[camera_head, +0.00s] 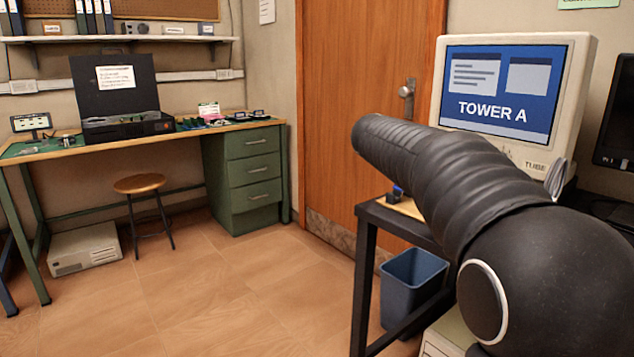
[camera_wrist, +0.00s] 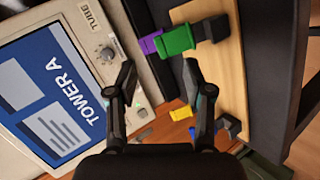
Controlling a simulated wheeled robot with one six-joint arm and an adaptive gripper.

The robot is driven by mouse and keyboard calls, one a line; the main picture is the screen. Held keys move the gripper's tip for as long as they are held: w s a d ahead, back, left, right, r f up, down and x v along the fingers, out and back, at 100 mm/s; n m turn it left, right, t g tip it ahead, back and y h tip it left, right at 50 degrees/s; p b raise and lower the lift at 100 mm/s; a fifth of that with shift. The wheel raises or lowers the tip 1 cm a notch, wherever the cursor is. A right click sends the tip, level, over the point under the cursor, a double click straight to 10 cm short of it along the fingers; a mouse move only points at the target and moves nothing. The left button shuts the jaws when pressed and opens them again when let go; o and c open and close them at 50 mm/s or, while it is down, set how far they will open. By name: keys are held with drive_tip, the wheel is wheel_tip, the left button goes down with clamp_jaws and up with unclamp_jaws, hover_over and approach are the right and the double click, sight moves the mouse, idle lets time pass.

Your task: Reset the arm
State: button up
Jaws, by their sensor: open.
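My gripper (camera_wrist: 158,78) is open in the wrist view, its two dark fingers spread apart with nothing held between them. Beyond the fingertips lie a green block (camera_wrist: 177,41) and a purple piece (camera_wrist: 151,43), next to a light wooden board (camera_wrist: 228,75). A small yellow piece (camera_wrist: 180,115) shows between the fingers, farther off. In the head view my black arm reaches across the right side, in front of the monitor; the gripper cannot be made out there.
A beige monitor (camera_head: 591,65) reading "TOWER A" stands on a black table (camera_head: 366,214) at right. A blue bin (camera_head: 412,283) is below. A green workbench (camera_head: 253,172) and stool (camera_head: 140,184) stand at left. The tiled floor (camera_head: 200,290) between is clear.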

drive_tip(key=s+a+f+y, duration=0.3)
drive_tip(key=s+f, duration=0.3)
drive_tip(key=s, duration=0.5)
drive_tip(key=s+a+f+m+y, duration=0.1)
drive_tip(key=s+a+f+y, duration=0.3)
drive_tip(key=s+f, duration=0.3)
drive_tip(key=s+a+f+m+t+y, duration=0.1)
drive_tip(key=s+a+f+y, duration=0.3)
drive_tip(key=s, duration=1.2)
wheel_tip(320, 180, down, 2)
drive_tip(key=shift+a+f, duration=0.2)
drive_tip(key=shift+a, duration=0.25)
